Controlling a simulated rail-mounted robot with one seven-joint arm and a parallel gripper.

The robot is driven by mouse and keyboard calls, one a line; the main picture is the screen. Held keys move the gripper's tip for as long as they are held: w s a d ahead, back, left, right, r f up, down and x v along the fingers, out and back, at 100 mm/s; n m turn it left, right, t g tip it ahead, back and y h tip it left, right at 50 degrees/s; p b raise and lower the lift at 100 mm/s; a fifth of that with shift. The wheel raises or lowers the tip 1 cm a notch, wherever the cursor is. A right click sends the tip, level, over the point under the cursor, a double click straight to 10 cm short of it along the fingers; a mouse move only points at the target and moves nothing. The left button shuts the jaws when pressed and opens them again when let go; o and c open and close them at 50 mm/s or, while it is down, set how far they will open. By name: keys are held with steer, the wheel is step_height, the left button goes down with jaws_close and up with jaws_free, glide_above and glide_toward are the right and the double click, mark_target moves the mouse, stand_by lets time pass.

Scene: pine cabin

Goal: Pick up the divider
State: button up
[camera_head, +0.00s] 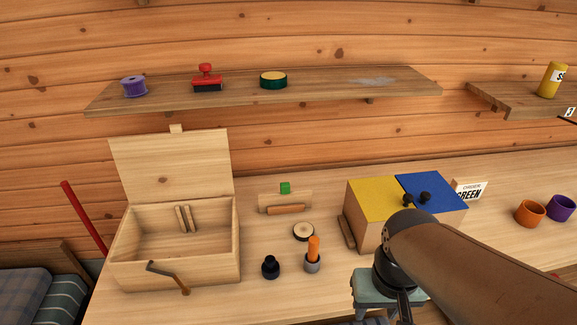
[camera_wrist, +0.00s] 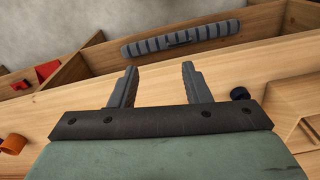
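I cannot tell for certain which piece is the divider. In the wrist view a dark grey ridged bar (camera_wrist: 183,38) lies in a wood-walled compartment, beyond my fingertips. My gripper (camera_wrist: 160,68) is open, with its two grey fingers apart and nothing between them. It is apart from the bar, over a pale wooden edge. In the head view my gripper's green-grey body shows at the lower right, in front of the table edge; its fingertips are not clearly visible there, and the bar does not show.
A wooden wall separates the bar from red pieces (camera_wrist: 47,72) at left. A black knob (camera_wrist: 240,93) is right of my fingers. On the table stand an open wooden box (camera_head: 135,274), a yellow-and-blue-topped box (camera_head: 372,200), and orange (camera_head: 530,213) and purple (camera_head: 562,208) cups.

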mark_target(286, 184)
steer(key=w+a+r+m+y+b, duration=0.1)
steer(key=w+m, duration=0.3)
steer(key=w, duration=0.8)
steer(key=w+a+r+m+y+b, duration=0.1)
steer(key=w+a+m, duration=0.15)
steer(key=w, duration=0.85)
steer(key=w+a+f+m+g+y, duration=0.1)
steer(key=w+f+m, duration=0.35)
steer(key=w, duration=0.65)
steer(key=w+f+m+y, duration=0.1)
steer(key=w+f+m, duration=0.3)
steer(key=w, duration=0.7)
steer(key=shift+m+y, duration=0.3)
steer(key=shift+m, duration=0.2)
steer(key=a, duration=0.3)
steer(key=s+a+p, duration=0.1)
steer(key=a, duration=0.3)
steer(key=s+a+r, duration=0.1)
steer(key=a, duration=0.2)
steer(key=shift+a, duration=0.4)
steer(key=shift+s+a+r+p, duration=0.15)
steer(key=shift+a+p, duration=0.15)
steer(key=shift+a, duration=0.3)
steer(key=x, duration=0.5)
steer(key=shift+d+p, duration=0.1)
steer(key=shift+p, duration=0.2)
jaws_close()
